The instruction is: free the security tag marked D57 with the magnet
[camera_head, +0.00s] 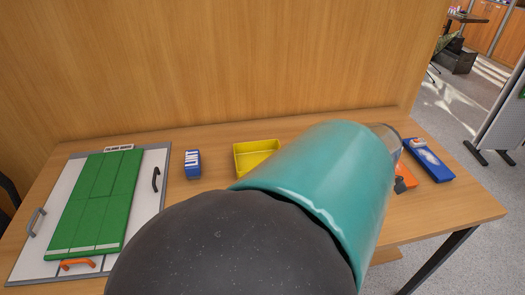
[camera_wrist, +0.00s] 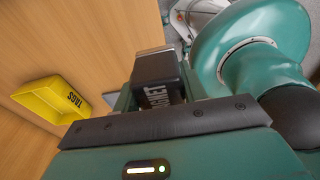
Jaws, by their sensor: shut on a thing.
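In the wrist view my gripper (camera_wrist: 158,98) is shut on the magnet (camera_wrist: 155,72), a dark block with white lettering of which "GNET" is readable. The magnet stands between the jaws, above the dark front edge of my gripper. In the head view my teal and black arm covers the middle and right of the table, and hides my gripper and the magnet. No tag marked D57 can be made out. A yellow bin (camera_wrist: 52,98) lettered TAGS is left of my gripper in the wrist view; it stands behind my arm in the head view (camera_head: 240,158).
A green folded piece (camera_head: 95,200) lies on a pale board (camera_head: 150,190) at the left. A small blue box (camera_head: 193,164) stands beside the bin. At the right are an orange item (camera_head: 408,178), partly hidden, and a blue item (camera_head: 428,160). A wooden wall (camera_head: 200,60) closes the back.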

